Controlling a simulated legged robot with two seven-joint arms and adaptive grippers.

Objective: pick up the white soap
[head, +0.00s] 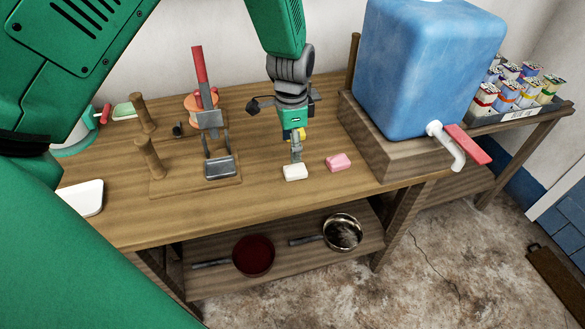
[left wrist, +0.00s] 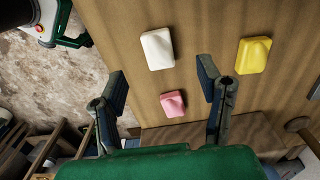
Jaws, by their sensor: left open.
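The white soap (head: 295,172) lies on the wooden table near its front edge, and it also shows in the left wrist view (left wrist: 157,49). My left gripper (head: 297,156) is above and just behind it in the head view. In the left wrist view the gripper (left wrist: 163,82) is open, with nothing between its fingers. The white soap lies beyond the fingertips there, apart from both. A pink soap (head: 338,162) lies to the right of the white one. A yellow soap (left wrist: 252,55) shows whole in the left wrist view and is partly hidden by the gripper in the head view.
A blue water tank (head: 425,70) with a tap stands on a wooden base at right. A wooden stand (head: 160,188) with posts and a red-handled tool is at left. A white dish (head: 82,198) sits further left. Pans (head: 253,256) lie on the lower shelf.

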